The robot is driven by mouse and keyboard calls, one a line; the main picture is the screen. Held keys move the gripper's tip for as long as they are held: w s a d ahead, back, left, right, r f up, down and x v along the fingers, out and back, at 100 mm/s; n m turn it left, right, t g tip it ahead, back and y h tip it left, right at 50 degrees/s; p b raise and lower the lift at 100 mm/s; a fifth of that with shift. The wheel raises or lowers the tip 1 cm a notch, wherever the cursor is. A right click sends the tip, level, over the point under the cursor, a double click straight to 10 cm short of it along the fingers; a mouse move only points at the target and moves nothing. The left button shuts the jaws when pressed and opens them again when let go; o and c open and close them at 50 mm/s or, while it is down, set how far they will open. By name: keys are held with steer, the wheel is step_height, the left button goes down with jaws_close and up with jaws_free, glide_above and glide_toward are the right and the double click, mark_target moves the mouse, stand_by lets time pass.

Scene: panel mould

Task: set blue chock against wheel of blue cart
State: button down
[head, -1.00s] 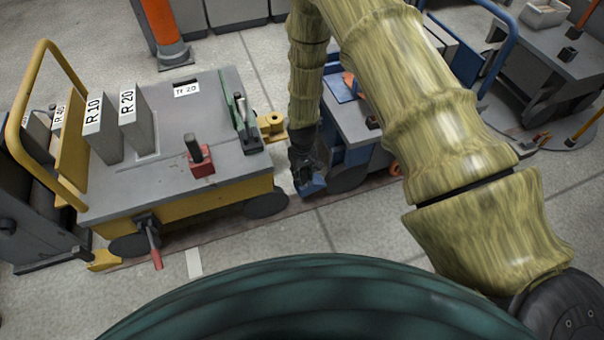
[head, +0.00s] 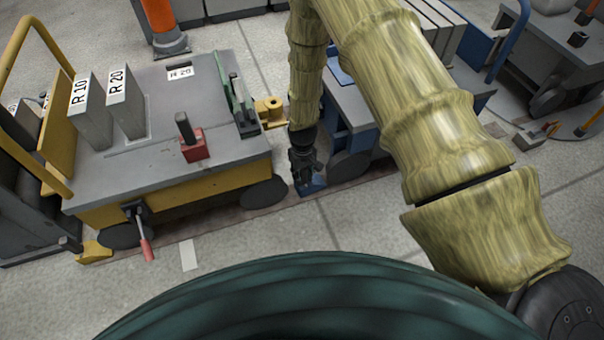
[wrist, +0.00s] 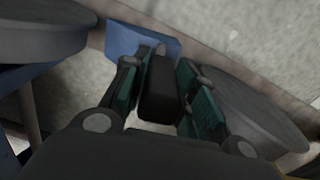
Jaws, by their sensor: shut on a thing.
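My gripper (head: 306,172) points down in the gap between the two carts and is shut on the blue chock (head: 313,187). In the wrist view the blue chock (wrist: 125,38) shows beyond the fingertips (wrist: 160,58), low near the floor; whether it touches the floor is unclear. The blue cart (head: 345,112) stands right of my gripper, partly hidden behind my arm. Its dark wheel (head: 349,165) is just right of the chock; the wrist view shows a wheel (wrist: 40,35) at the left. A narrow gap seems to separate chock and wheel.
The yellow cart (head: 175,195) stands close on the left, its wheel (head: 264,193) near my gripper. The floor in front is clear.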

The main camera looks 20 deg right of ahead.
steer(key=shift+f, duration=0.7)
stand_by(0.6)
steer(key=c, duration=1.1)
jaws_free()
steer(key=shift+o, duration=0.2)
steer(key=shift+r, duration=0.15)
step_height(320, 180, up, 12)
steer(key=shift+f, duration=0.15)
